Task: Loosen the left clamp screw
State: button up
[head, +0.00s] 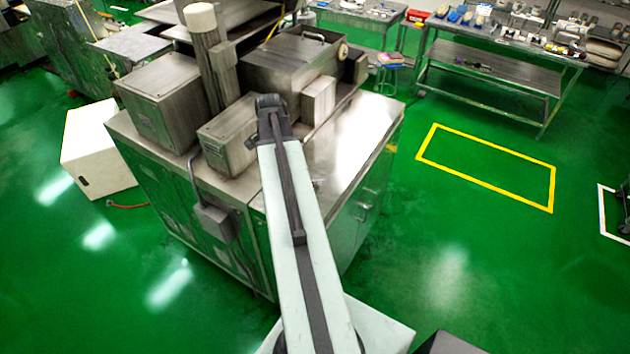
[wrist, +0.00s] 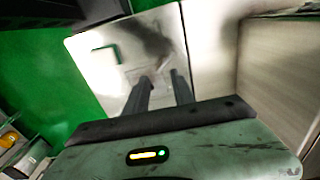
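The encrusting machine (head: 165,95) stands ahead in the head view, with metal housings and an upright column on its top. I cannot make out the left clamp screw in either view. My arm reaches over the machine's front, and its end hides part of the top; my gripper's fingers do not show in the head view. In the wrist view my gripper (wrist: 160,77) has two dark fingers with a gap between them and nothing in it.
A grey box-like face (wrist: 285,75) rises at the right of the wrist view. A bare steel worktop (head: 355,140) lies right of my arm. A white box (head: 95,150) stands at left, and a steel table (head: 500,75) at the back right. Green floor is open at right.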

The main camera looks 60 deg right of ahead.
jog(key=s+d+m, duration=0.2)
jog(key=s+d, duration=0.2)
jog(key=s, duration=0.1)
jog(key=s+d+m, duration=0.3)
jog(key=s+d, duration=0.2)
notch_tip(320, 180, down, 8)
jog(key=b, duration=0.8)
jog(key=shift+w+a, duration=0.1)
jog(key=shift+r, duration=0.15)
